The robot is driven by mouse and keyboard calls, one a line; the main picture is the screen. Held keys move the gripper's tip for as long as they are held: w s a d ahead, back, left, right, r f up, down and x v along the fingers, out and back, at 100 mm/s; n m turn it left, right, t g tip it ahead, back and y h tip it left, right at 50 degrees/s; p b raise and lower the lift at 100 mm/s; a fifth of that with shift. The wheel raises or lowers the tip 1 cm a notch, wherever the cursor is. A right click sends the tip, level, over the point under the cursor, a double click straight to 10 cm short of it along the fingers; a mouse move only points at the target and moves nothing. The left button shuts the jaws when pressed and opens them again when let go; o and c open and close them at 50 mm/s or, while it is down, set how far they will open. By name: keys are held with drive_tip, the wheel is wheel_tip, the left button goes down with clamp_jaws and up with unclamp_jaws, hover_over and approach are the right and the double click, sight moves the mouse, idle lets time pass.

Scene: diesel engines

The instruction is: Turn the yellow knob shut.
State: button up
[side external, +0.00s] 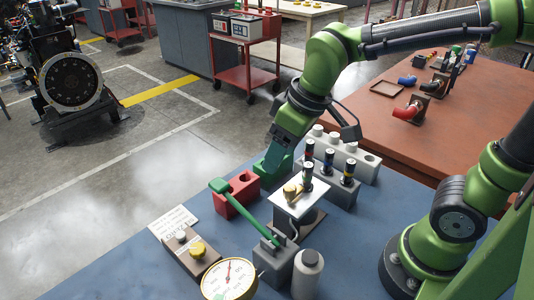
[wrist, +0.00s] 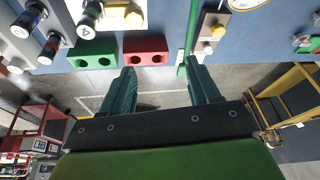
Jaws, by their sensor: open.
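In the wrist view a yellow knob (wrist: 217,31) shows on that box, at upper right. A second, brass-yellow knob (side external: 291,192) is by a pale plate on a stand; it also shows in the wrist view (wrist: 133,17). My gripper (side external: 274,162) is open, with teal fingers, over the bench's far edge near the green block. In the wrist view its fingertips (wrist: 160,68) are apart with nothing between them. It touches neither knob.
A green-handled lever (side external: 243,212) lies between my gripper and the box. Red (side external: 236,195) and green (wrist: 93,55) holed blocks stand along the edge. A dial gauge (side external: 230,280), a grey bottle (side external: 307,272) and dark-bodied cylinders (side external: 328,162) stand nearby. Bare blue bench (side external: 360,215) shows at right.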

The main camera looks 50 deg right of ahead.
sight(197, 248)
drive_tip(key=w+a+n+g+h, duration=0.15)
drive_tip(key=w+a+n, duration=0.25)
drive_tip(key=a+n, duration=0.6)
drive_tip(key=w+a+n+g, duration=0.25)
drive_tip(key=a+n, duration=0.45)
drive_tip(key=n, duration=0.5)
drive_tip(key=shift+t, duration=0.3)
drive_tip(key=f, duration=1.7)
drive_tip(key=shift+w+a+f, duration=0.15)
drive_tip(key=shift+w, duration=0.15)
drive_tip(key=shift+c, duration=0.4)
drive_tip(key=c, duration=1)
